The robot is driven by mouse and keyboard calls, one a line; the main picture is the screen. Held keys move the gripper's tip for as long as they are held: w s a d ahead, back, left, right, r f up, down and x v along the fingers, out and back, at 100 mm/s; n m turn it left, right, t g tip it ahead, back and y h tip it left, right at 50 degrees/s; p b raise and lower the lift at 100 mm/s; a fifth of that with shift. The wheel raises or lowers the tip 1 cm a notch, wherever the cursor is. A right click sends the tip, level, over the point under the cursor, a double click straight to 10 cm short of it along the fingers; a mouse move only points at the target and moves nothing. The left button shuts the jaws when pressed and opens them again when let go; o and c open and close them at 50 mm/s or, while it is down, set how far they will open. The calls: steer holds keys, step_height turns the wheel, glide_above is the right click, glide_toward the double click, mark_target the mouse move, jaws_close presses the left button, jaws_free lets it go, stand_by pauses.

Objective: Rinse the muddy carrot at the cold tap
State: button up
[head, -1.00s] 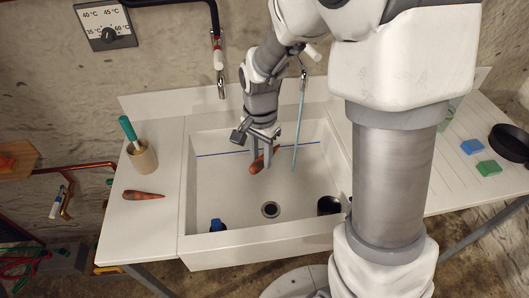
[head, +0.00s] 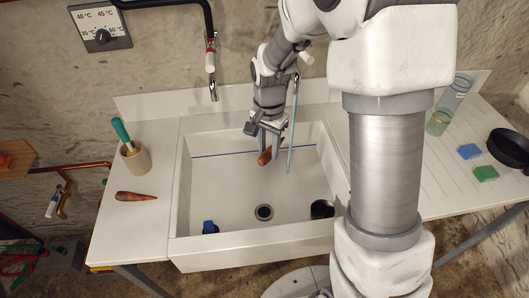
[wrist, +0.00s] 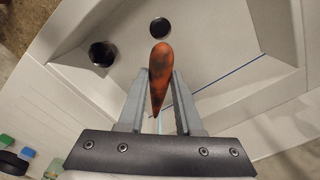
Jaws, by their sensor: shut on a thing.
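My gripper (head: 265,142) is over the back part of the white sink, shut on an orange carrot (wrist: 160,68) with dark brown patches. In the wrist view the carrot lies between the two fingers, its thick end pointing out and its thin end toward the palm. The carrot (head: 264,157) also shows below the fingers in the head view. A thin pale-blue water stream (head: 292,130) falls from the right tap (head: 296,78) just right of my gripper. The carrot looks apart from the stream in the head view. A second, brownish-orange carrot (head: 136,196) lies on the left counter.
The sink (head: 232,244) holds a blue-topped thing (head: 209,227) and a dark cup (head: 322,208); its drain (head: 264,212) is clear. A red-banded tap (head: 211,62) is left. A brush pot (head: 138,158), sponges (head: 470,151) and a black pan (head: 510,147) stand on the counters.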

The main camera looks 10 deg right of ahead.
steer(key=w+d+f, duration=0.2)
steer(key=w+d, duration=0.3)
steer(key=w, duration=0.3)
steer(key=shift+w+d, duration=0.2)
stand_by(0.3)
steer(key=shift+s+d, duration=0.1)
stand_by(0.4)
steer(key=shift+s+d, duration=0.25)
steer(key=shift+d, duration=0.15)
steer(key=shift+w+a, duration=0.35)
steer(key=shift+a, duration=0.2)
steer(key=shift+s, duration=0.15)
steer(key=shift+s+a+b, duration=0.2)
steer(key=shift+s+a, duration=0.5)
steer(key=shift+s, duration=0.4)
steer(key=shift+s+a+b, duration=0.2)
steer(key=shift+s+a, duration=0.55)
steer(key=shift+s, duration=0.3)
steer(key=shift+s+a+b, duration=0.2)
steer(key=shift+s+a, duration=0.5)
steer(key=shift+s, duration=0.4)
